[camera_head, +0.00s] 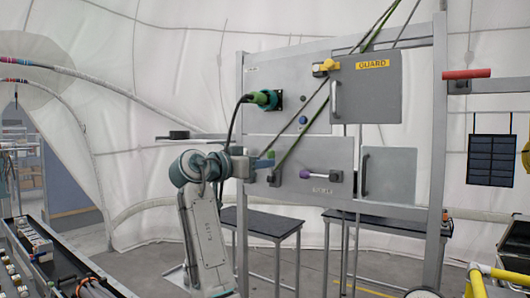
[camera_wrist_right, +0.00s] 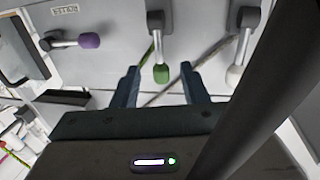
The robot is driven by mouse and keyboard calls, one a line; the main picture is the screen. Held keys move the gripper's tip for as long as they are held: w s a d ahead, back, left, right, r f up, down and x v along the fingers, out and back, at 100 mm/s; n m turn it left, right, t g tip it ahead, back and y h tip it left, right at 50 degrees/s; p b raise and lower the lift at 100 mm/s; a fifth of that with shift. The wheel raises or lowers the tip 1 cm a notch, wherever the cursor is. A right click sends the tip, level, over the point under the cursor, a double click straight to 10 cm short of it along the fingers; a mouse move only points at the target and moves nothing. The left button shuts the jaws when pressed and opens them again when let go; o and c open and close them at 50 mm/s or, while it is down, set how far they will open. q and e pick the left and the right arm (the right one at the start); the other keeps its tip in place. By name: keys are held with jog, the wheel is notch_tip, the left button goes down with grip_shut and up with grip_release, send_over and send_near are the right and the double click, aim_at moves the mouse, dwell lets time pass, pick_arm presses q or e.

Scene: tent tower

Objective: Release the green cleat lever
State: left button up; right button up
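The green cleat lever, a grey arm with a green knob (camera_wrist_right: 161,73), shows in the right wrist view, hanging from its mount on the panel. A green rope runs beside it. My right gripper (camera_wrist_right: 160,68) is open, its two fingers on either side of the green knob in the picture; a gap shows on both sides, and I cannot tell the depth between them. In the head view my right gripper (camera_head: 268,161) is at the panel's left edge and mostly hides the lever. My left gripper is not in view.
A purple-knobbed lever (camera_wrist_right: 88,41) and a pale-knobbed lever (camera_wrist_right: 235,74) flank the green one in the wrist view. In the head view, a green connector (camera_head: 264,98) with a black cable sits above my gripper, and a GUARD cover (camera_head: 366,88) is at upper right.

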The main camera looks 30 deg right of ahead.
jog(key=shift+w+d+p, duration=0.2)
jog(key=shift+d+p, duration=0.15)
jog(key=shift+d, duration=0.65)
jog(key=c, duration=0.6)
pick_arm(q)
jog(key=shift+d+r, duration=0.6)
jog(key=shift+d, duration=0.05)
pick_arm(e)
jog(key=shift+d, duration=0.1)
grip_shut()
